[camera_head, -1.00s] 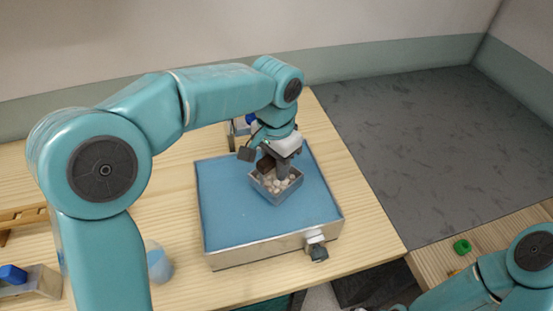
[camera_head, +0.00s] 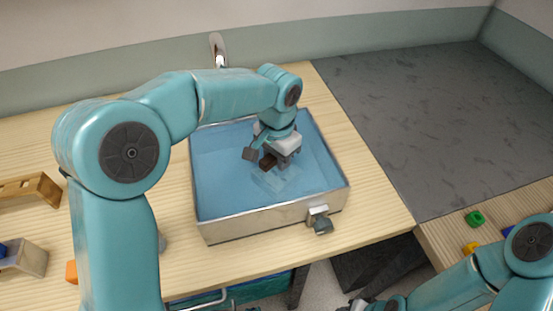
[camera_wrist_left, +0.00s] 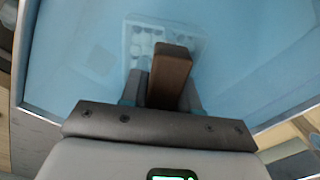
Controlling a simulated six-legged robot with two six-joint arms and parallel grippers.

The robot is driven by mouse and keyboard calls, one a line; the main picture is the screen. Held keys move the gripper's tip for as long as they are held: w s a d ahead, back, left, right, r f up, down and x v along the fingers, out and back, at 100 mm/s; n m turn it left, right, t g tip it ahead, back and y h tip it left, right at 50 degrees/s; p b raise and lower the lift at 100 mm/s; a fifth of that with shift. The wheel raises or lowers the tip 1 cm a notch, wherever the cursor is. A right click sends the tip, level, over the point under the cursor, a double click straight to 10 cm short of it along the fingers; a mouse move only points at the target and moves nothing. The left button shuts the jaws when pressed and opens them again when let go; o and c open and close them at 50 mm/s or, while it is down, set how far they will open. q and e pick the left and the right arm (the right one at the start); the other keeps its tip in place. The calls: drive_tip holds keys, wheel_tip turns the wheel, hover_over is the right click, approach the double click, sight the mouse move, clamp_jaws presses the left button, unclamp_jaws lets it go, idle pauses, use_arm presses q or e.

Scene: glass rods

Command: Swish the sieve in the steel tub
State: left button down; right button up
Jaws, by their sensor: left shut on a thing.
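The steel tub (camera_head: 262,222) stands on the wooden table, filled with blue water. My left gripper (camera_head: 272,160) is over the tub and shut on the brown wooden handle of the sieve (camera_head: 280,182). The sieve lies under the water surface and looks faint and blurred. In the left wrist view, the handle (camera_wrist_left: 170,75) stands between the fingers, and the sieve's square basket (camera_wrist_left: 150,42) with pale round pieces shows through the water. My right arm comes in at the lower right; its fingers cannot be made out.
A tap-like valve (camera_head: 320,220) sticks out from the tub's front wall. A wooden rack (camera_head: 30,188) and an orange block (camera_head: 71,271) are at the left. A green piece (camera_head: 475,218) and a yellow piece (camera_head: 471,249) lie at the right. A grey mat (camera_head: 430,130) is bare.

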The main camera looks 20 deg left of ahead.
sight(256, 175)
use_arm(q)
drive_tip(key=shift+f, duration=0.1)
idle(0.3)
drive_tip(key=shift+s+a+b, duration=0.3)
drive_tip(key=shift+s+a, duration=0.2)
drive_tip(key=shift+a, duration=0.3)
drive_tip(key=shift+s+a+b, duration=0.25)
drive_tip(key=shift+s+a, duration=0.25)
drive_tip(key=shift+a, duration=0.25)
drive_tip(key=shift+s+a, duration=0.45)
drive_tip(key=shift+a, duration=0.1)
drive_tip(key=shift+w+d+p, duration=0.35)
drive_tip(key=shift+w+d, duration=0.1)
drive_tip(key=shift+d, duration=0.2)
drive_tip(key=shift+w+d+p, duration=0.3)
drive_tip(key=shift+w+d, duration=0.15)
drive_tip(key=shift+d, duration=0.2)
drive_tip(key=shift+w+d+p, duration=0.4)
drive_tip(key=shift+w+d, duration=0.15)
drive_tip(key=shift+d, duration=0.2)
drive_tip(key=shift+s+a+b, duration=0.4)
drive_tip(key=shift+s+a, duration=0.15)
drive_tip(key=shift+a, duration=0.25)
drive_tip(key=shift+s+a+b, duration=0.2)
drive_tip(key=shift+s+a, duration=0.25)
drive_tip(key=shift+a, duration=0.2)
drive_tip(key=shift+s+a+b, duration=0.15)
drive_tip(key=shift+s+a, duration=0.3)
drive_tip(key=shift+a, duration=0.2)
drive_tip(key=shift+d, duration=0.1)
